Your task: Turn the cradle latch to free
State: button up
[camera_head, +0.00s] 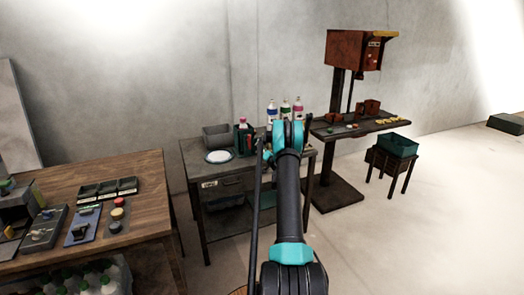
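I cannot make out for certain which part is the cradle latch. At the right, a tall rust-red stirring machine (355,50) stands over a dark table (335,131) with rust-coloured blocks (371,107) and small coloured controls. My arm reaches forward in the middle of the view. Its far teal joint is in front of the middle table, and my gripper does not show.
The middle table (193,160) holds a grey bin (216,135), a white plate (218,157) and several bottles (271,110). A teal crate (397,144) sits on a stand at the right. The wooden bench (144,196) is at the left. Floor is clear at the lower right.

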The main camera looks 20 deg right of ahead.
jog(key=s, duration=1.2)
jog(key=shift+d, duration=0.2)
